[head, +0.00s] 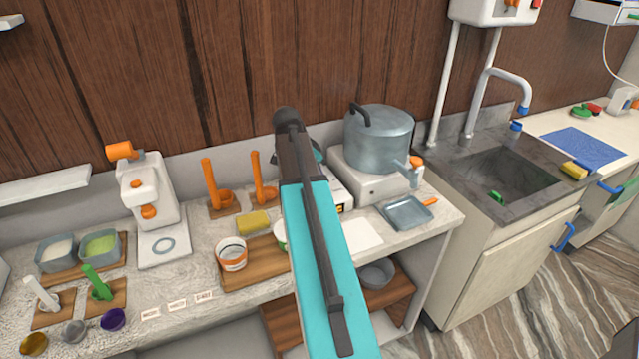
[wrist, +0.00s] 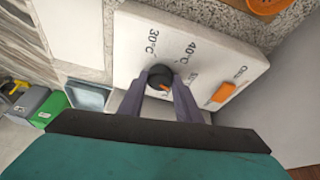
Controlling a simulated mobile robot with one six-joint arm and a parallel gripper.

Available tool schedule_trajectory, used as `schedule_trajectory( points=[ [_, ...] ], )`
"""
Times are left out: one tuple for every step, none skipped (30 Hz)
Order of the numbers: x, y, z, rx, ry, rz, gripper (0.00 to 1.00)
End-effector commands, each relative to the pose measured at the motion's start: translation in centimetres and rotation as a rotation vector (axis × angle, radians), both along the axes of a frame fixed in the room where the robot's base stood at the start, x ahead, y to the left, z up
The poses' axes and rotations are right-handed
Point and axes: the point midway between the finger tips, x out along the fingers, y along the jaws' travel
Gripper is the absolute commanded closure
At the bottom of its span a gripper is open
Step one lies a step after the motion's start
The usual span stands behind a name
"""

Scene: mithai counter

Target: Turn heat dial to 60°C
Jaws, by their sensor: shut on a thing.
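A black heat dial (wrist: 160,77) with a small orange mark is on a white panel (wrist: 135,42) in the wrist view. My gripper (wrist: 160,84) is shut on the dial, one finger on each side. Labels reading 30°C and 40°C show around the dial; a further label right of it is partly covered by a finger and hard to read. The orange mark is on the dial's lower side in this view, below the 40°C label. In the head view my arm hides the dial and my fingertips.
An orange switch (wrist: 223,92) sits on the panel right of the dial. In the head view a large grey pot (head: 378,140) with a tap stands on a white base (head: 375,187) right of my arm.

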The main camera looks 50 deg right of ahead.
Motion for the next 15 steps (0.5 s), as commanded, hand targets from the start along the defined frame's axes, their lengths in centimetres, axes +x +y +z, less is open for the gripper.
schedule_trajectory(
  points=[
    [0.11,-0.18,-0.20,0.002,0.005,-0.047,0.92],
    [0.14,-0.18,-0.20,0.001,0.005,-0.075,0.92],
    [0.17,-0.19,-0.20,0.002,0.004,-0.114,0.92],
    [0.20,-0.20,-0.20,0.002,0.005,-0.142,0.92],
    [0.21,-0.20,-0.20,0.002,0.004,-0.171,0.92],
    [0.25,-0.22,-0.21,0.001,0.004,-0.208,0.92],
    [0.26,-0.22,-0.21,0.001,0.005,-0.237,0.92],
    [0.27,-0.24,-0.20,0.001,0.005,-0.267,0.92],
    [0.30,-0.26,-0.21,0.002,0.004,-0.304,0.92],
    [0.30,-0.26,-0.22,0.002,0.004,-0.333,0.92],
    [0.33,-0.28,-0.22,0.002,0.004,-0.360,0.92],
    [0.33,-0.29,-0.22,0.001,0.005,-0.397,0.92],
    [0.35,-0.30,-0.22,0.001,0.005,-0.423,0.92],
    [0.36,-0.31,-0.23,0.001,0.005,-0.449,0.92],
    [0.35,-0.30,-0.22,0.002,0.005,-0.482,0.92]
  ],
)
